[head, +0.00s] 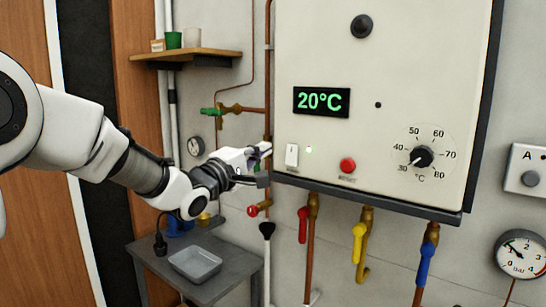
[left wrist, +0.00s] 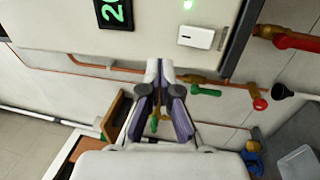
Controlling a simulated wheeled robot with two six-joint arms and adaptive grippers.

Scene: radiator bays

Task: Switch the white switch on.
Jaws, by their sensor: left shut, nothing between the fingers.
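The white switch (head: 291,154) is a small upright rocker on the lower left of the boiler front panel. In the left wrist view the switch (left wrist: 196,37) lies ahead and to the right of the fingertips. My left gripper (head: 264,152) is shut and empty, just left of the panel's left edge at about switch height. A gap shows between its tips and the switch. The wrist view shows the closed fingers (left wrist: 159,68). Which way the rocker is tipped I cannot tell. My right gripper is not in view.
The boiler (head: 390,60) has a 20°C display (head: 321,102), a red button (head: 348,165) and a dial (head: 422,157). Pipes with red (head: 303,225), yellow (head: 358,243) and blue (head: 425,264) valve handles run below. A shelf (head: 186,57) and a grey table (head: 227,283) stand left.

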